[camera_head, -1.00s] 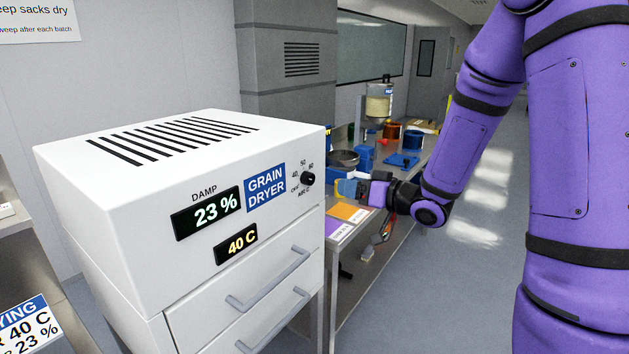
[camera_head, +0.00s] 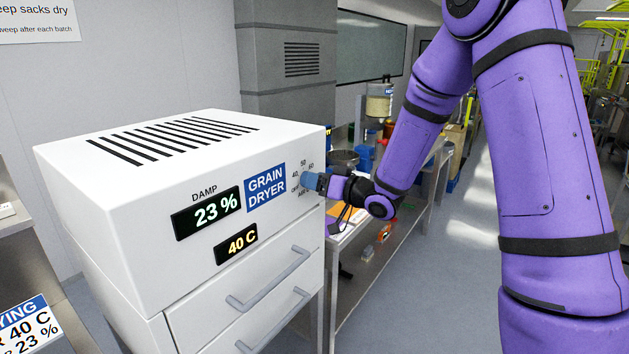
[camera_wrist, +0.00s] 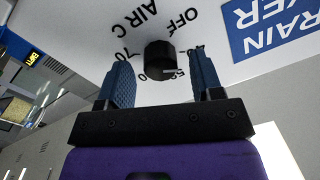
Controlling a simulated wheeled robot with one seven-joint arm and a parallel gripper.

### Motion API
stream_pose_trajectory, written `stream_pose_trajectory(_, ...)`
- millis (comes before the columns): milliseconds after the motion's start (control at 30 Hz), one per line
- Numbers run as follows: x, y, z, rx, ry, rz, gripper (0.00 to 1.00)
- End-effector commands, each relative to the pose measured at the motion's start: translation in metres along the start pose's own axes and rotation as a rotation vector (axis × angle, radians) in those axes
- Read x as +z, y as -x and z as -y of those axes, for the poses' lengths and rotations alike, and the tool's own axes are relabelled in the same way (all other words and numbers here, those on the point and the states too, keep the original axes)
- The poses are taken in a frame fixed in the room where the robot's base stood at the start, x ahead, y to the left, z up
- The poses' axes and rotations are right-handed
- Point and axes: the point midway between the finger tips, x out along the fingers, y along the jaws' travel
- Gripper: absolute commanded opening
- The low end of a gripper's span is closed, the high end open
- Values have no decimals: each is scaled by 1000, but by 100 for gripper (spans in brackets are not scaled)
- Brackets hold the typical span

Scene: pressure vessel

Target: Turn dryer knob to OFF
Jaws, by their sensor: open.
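The grain dryer (camera_head: 100,220) is a white box at the left in the head view. Its black knob (camera_wrist: 160,58) shows in the wrist view on the white front, ringed by OFF, AIR C and temperature numbers. A light mark on the knob's lower right side lies near the 50, but the exact setting is hard to read. My gripper (camera_head: 310,181) is at the knob in the head view and hides it there. In the wrist view my gripper (camera_wrist: 161,65) is open, with one blue finger on each side of the knob and gaps visible.
The dryer's displays read 23 % (camera_head: 207,213) and 40 C (camera_head: 236,244). Drawer handles (camera_head: 268,280) stick out below the knob. A metal bench (camera_head: 375,250) with several items stands behind my gripper. The floor (camera_head: 450,300) at the right is clear.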

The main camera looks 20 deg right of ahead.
Motion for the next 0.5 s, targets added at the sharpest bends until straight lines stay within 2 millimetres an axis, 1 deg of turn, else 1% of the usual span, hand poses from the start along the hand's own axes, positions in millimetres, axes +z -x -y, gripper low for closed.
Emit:
stream_pose_trajectory(100,0,-5,0,0,0,0,60)
stream_pose_trajectory(367,0,-5,0,1,0,0,60)
stream_pose_trajectory(400,0,-5,0,1,0,0,51)
stream_pose_trajectory(467,0,-5,0,1,0,0,37)
stream_pose_trajectory(500,0,-5,0,1,0,0,28)
